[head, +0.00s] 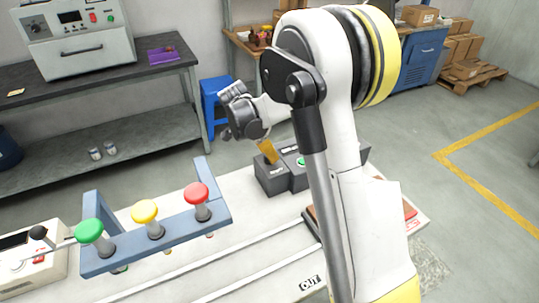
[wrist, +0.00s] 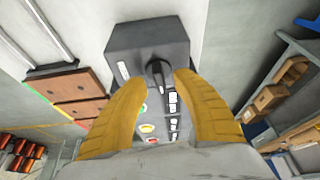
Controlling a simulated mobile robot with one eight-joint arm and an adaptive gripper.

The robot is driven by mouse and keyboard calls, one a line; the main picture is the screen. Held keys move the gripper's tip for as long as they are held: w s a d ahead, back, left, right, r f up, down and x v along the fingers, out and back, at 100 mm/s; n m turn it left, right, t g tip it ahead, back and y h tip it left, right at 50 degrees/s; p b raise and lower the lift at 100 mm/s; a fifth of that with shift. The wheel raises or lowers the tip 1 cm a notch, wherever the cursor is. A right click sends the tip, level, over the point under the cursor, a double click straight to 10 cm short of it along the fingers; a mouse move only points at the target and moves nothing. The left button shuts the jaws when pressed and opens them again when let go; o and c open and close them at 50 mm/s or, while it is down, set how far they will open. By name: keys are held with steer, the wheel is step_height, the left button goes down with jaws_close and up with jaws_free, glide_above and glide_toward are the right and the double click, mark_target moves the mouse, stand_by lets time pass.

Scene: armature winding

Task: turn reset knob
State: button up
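A dark grey control box (head: 271,182) stands on the white table in the head view, and its face fills the middle of the wrist view (wrist: 128,40). A black knob (wrist: 158,72) with a raised grip sits on that face. My gripper's yellow fingers (wrist: 160,82) are open, one on each side of the knob, with gaps visible; I cannot tell whether either touches it. In the head view my gripper (head: 266,152) is right over the box, pointing down, and the knob cannot be made out there.
A green button (head: 301,161) is on the box beside my gripper. Below the knob are a red button (wrist: 148,128) and white labels. A blue rack (head: 160,238) with green, yellow and red knobbed posts stands front left. Brown plates (wrist: 75,88) lie beside the box.

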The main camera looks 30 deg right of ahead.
steer(key=v, duration=1.1)
steer(key=shift+a+r, duration=0.1)
steer(key=s+a+r+n+t+y, duration=0.1)
steer(key=s+a+r+n, duration=0.1)
steer(key=s+r+n, duration=0.3)
steer(key=s+a+r+n+t+y, duration=0.1)
steer(key=s+n+t, duration=0.15)
steer(key=s, duration=0.45)
steer(key=s+a+f+n+t+y, duration=0.1)
steer(key=s+a+n+t, duration=0.1)
steer(key=s+n, duration=0.35)
steer(key=s+a+f+n+t+y, duration=0.1)
steer(key=s+a+f+n, duration=0.2)
steer(key=s, duration=0.4)
steer(key=w+d+r+m+g+p, duration=0.2)
steer(key=w+d+m, duration=0.3)
steer(key=w, duration=0.5)
steer(key=w+d+r+m+g+p, duration=0.25)
steer(key=w+m, duration=0.35)
steer(key=w, duration=0.3)
steer(key=w+d+f+m+g, duration=0.2)
steer(key=w+d+f+m, duration=0.3)
steer(key=w+f, duration=0.15)
steer(key=f+b, duration=0.1)
steer(key=f, duration=0.6)
steer(key=f+b, duration=0.1)
steer(key=f, duration=0.3)
steer(key=shift+s+d+f+b, duration=0.1)
steer(key=shift+s+f+b, duration=0.1)
steer(key=shift+s+b, duration=0.15)
